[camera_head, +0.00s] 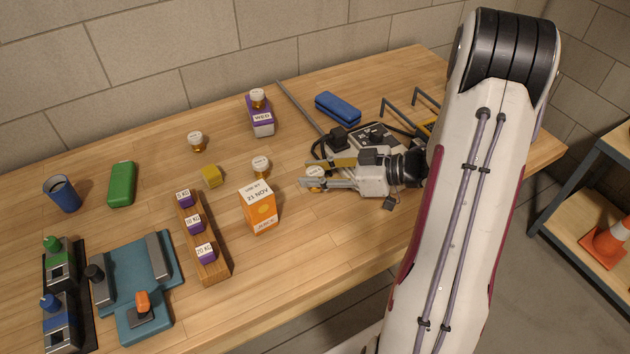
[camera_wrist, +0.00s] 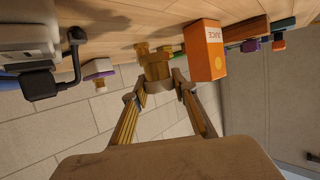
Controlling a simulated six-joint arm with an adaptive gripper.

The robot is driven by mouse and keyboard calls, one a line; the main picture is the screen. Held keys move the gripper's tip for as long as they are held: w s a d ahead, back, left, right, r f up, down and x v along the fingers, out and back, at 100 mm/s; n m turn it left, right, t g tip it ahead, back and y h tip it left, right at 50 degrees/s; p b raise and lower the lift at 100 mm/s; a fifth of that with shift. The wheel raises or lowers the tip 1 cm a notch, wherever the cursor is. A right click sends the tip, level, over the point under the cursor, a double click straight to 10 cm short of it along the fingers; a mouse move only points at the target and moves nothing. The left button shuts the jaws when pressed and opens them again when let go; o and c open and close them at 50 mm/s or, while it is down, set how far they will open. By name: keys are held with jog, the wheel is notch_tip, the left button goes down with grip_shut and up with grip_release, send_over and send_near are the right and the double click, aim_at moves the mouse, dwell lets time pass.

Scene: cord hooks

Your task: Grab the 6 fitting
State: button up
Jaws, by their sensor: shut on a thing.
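My gripper (camera_head: 308,174) lies low over the table, pointing left, with its two fingers around a brass fitting (camera_head: 315,173) with a pale round top. Its number is too small to read. In the wrist view the held fitting (camera_wrist: 158,72) sits between the fingertips. Other brass fittings with white labelled tops stand apart: one just left of my gripper (camera_head: 260,166), one farther back left (camera_head: 196,141), and one on top of the purple box marked WED (camera_head: 261,118). Their numbers cannot be read clearly.
An orange juice carton (camera_head: 261,210) stands close left of my gripper. A dark device with a cable (camera_head: 372,136) and a blue case (camera_head: 338,107) are behind my gripper.

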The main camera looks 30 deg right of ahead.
aim_at(314, 172)
jog(key=shift+r, duration=2.35)
jog(key=shift+a, duration=0.1)
